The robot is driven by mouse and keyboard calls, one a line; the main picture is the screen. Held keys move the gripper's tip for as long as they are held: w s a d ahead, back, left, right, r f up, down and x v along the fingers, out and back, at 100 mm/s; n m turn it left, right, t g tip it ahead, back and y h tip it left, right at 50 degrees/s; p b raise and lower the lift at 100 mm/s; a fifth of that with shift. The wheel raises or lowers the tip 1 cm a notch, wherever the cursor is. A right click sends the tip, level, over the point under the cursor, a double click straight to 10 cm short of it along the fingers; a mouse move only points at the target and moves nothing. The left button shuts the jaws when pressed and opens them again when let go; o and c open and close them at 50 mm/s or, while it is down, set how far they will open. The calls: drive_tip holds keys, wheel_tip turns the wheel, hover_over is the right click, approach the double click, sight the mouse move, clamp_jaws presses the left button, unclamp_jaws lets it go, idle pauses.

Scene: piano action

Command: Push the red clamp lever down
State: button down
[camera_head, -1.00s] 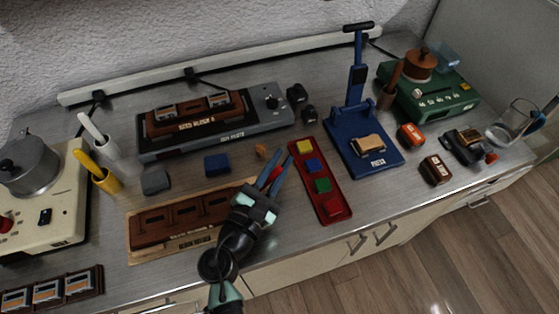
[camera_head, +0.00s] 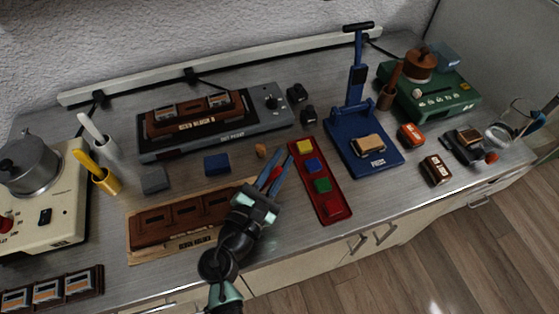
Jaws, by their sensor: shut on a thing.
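A dark clamp-like device (camera_head: 462,146) stands at the right of the counter. A small red knob (camera_head: 491,158) shows at its right side and may be the end of the red clamp lever; the lever's angle is too small to tell. My gripper (camera_head: 272,174) is far to the left of it, low over the counter between the brown block holder (camera_head: 165,228) and the red tray (camera_head: 333,212). Its blue fingers point away from me, close together, with a narrow red thing between them that I cannot make out clearly.
A blue press (camera_head: 353,135) with a tall handle stands between my gripper and the clamp device. An orange-red block (camera_head: 411,135) and a dark brown block (camera_head: 436,170) lie near the device. A blue block (camera_head: 217,163) lies left of my gripper.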

drive_tip(key=shift+s+a+f+n+t+b, duration=0.1)
drive_tip(key=shift+a+n+t+b, duration=0.25)
drive_tip(key=shift+b, duration=0.6)
drive_tip(key=shift+n+t+b, duration=0.25)
drive_tip(key=shift+n+b, duration=0.1)
drive_tip(key=shift+b, duration=0.1)
drive_tip(key=shift+s+a+r+n+t+b, duration=0.1)
drive_tip(key=shift+a+r+n+t+b, duration=0.1)
drive_tip(key=shift+r, duration=0.15)
drive_tip(key=shift+a+r+n+t+b, duration=0.1)
drive_tip(key=shift+r+n+b, duration=0.1)
drive_tip(key=shift+r, duration=0.1)
drive_tip(key=c, duration=0.8)
unclamp_jaws()
drive_tip(key=shift+c, duration=0.2)
drive_tip(key=shift+s, duration=0.1)
drive_tip(key=b+v, duration=0.1)
drive_tip(key=v, duration=1.1)
drive_tip(key=shift+s+a+f+b, duration=0.15)
drive_tip(key=shift+s+a+b, duration=0.1)
drive_tip(key=shift+s+b, duration=0.05)
